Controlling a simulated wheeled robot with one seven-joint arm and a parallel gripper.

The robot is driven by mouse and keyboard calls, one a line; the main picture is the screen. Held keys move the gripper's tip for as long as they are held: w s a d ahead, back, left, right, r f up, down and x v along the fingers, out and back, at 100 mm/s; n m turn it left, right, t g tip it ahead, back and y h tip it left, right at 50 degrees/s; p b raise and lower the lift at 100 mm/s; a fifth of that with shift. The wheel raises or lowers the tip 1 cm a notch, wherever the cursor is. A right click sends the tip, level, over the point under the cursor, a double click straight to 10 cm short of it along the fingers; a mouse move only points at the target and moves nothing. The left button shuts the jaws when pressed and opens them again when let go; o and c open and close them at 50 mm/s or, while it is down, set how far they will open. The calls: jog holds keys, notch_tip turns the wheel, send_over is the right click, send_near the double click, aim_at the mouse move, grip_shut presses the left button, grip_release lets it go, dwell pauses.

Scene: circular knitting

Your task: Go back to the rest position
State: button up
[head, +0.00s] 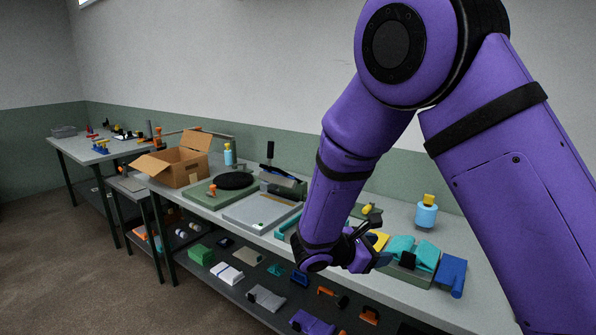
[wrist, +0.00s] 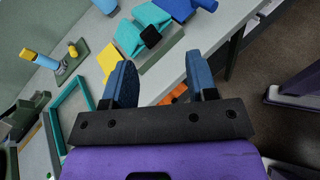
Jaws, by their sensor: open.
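My gripper (wrist: 163,84) is open in the wrist view. Its two blue fingers stand apart with nothing between them, over the front edge of the grey table (wrist: 185,58). In the head view my purple arm reaches down over the table, and the gripper (head: 374,256) is small and partly hidden by the wrist. Teal cloth-like pieces (wrist: 142,32) with a black block lie on the table beyond the fingers. They also show right of the gripper in the head view (head: 421,255).
A cardboard box (head: 176,167) and a grey board (head: 258,211) are farther left. The lower shelf (head: 240,284) holds several items. The floor at left is clear.

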jog(key=s+d+r+m+g+y, duration=0.2)
jog(key=s+d+r+m+y, duration=0.3)
jog(key=s+d+r+m, duration=0.3)
jog(key=s+d+r+m+g+y, duration=0.2)
jog(key=s+d+r+m+y, duration=0.25)
jog(key=s+r+m, duration=0.4)
jog(key=s+r+m+t+y, duration=0.3)
jog(key=s+r, duration=0.2)
jog(key=s, duration=0.6)
jog(key=shift+s+m+t+y, duration=0.3)
jog(key=shift+s+m+y, duration=0.05)
